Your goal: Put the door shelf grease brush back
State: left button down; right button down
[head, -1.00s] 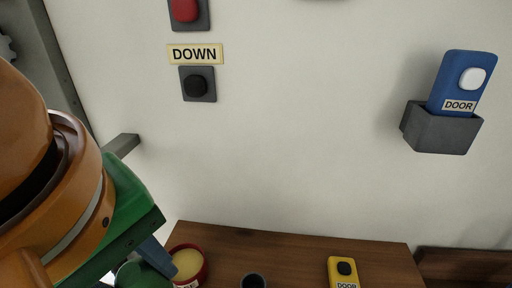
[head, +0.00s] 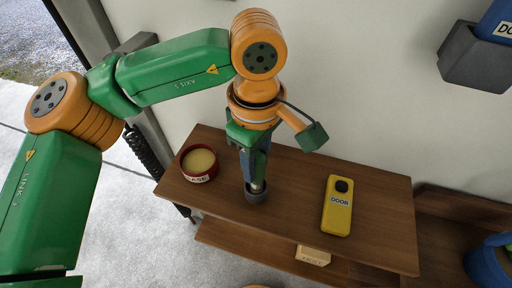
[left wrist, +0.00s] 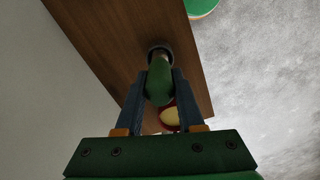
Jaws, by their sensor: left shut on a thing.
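My left gripper (head: 257,180) points down over the wooden shelf and is shut on the grease brush. In the left wrist view the brush's green handle (left wrist: 158,85) sits between the two blue fingers (left wrist: 159,100). In the head view the fingers mostly hide the brush; a pale bit of it (head: 258,186) shows just above the dark cup (head: 256,196). The brush stands about upright and lines up with the cup's mouth. I cannot tell how deep its lower end is in the cup. My right gripper is not in view.
A red grease tin (head: 199,163) stands left of the cup, and a yellow door remote (head: 338,206) lies to the right. A grey wall holder (head: 475,58) with a blue remote is at the upper right.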

pick_arm(q)
jog(key=shift+a+f, duration=0.1)
jog(key=shift+f, duration=0.35)
jog(key=c, duration=0.5)
grip_release()
jog(key=shift+r, duration=0.1)
notch_tip(320, 180, up, 12)
jog(key=shift+f+p, duration=0.1)
jog(key=shift+p, duration=0.45)
